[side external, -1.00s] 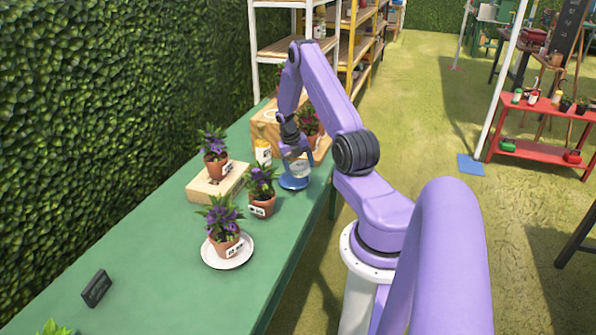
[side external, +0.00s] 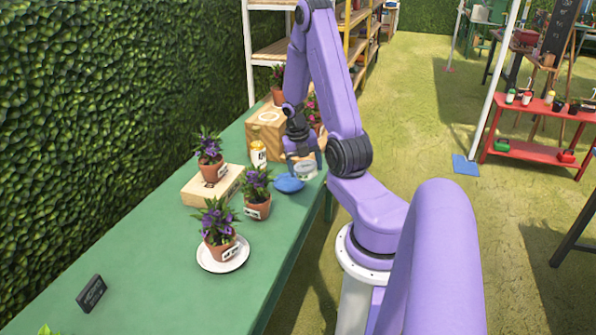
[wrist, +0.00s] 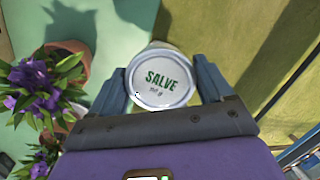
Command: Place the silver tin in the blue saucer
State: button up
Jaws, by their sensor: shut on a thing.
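The silver tin (side external: 306,171) is between the fingers of my gripper (side external: 304,163), near the right edge of the green table. In the wrist view its round lid, marked SALVE, faces the camera (wrist: 160,80), with a finger of my gripper (wrist: 160,72) on each side. The blue saucer (side external: 288,185) is just left of and below the tin in the side view. The tin appears off to the saucer's right; the exact gap is unclear. The saucer is not seen in the wrist view.
A potted purple flower (side external: 257,200) stands close left of the saucer; another stands on a white saucer (side external: 222,262). A third pot is on a wooden block (side external: 205,192). The front table is mostly clear.

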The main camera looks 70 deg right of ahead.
jog(key=m, duration=0.1)
jog(key=a+r+m+t, duration=0.1)
jog(key=shift+w+a+m, duration=0.2)
jog(key=shift+a+m, duration=0.05)
jog(key=shift+m, duration=0.05)
jog(key=shift+w+r+m+t, duration=0.2)
jog(key=shift+m+t, duration=0.1)
jog(key=shift+t, duration=0.1)
jog(key=shift+w+d+f, duration=0.15)
jog(key=shift+w+f, duration=0.05)
jog(key=shift+w, duration=0.05)
jog(key=w+d+f, duration=0.3)
jog(key=w+d, duration=0.2)
jog(key=d, duration=0.1)
send_near(286, 188)
jog(key=shift+s+d, duration=0.15)
jog(key=shift+s, duration=0.1)
jog(key=shift+w+d+f, duration=0.2)
jog(key=shift+f, duration=1.7)
jog(key=shift+f, duration=0.45)
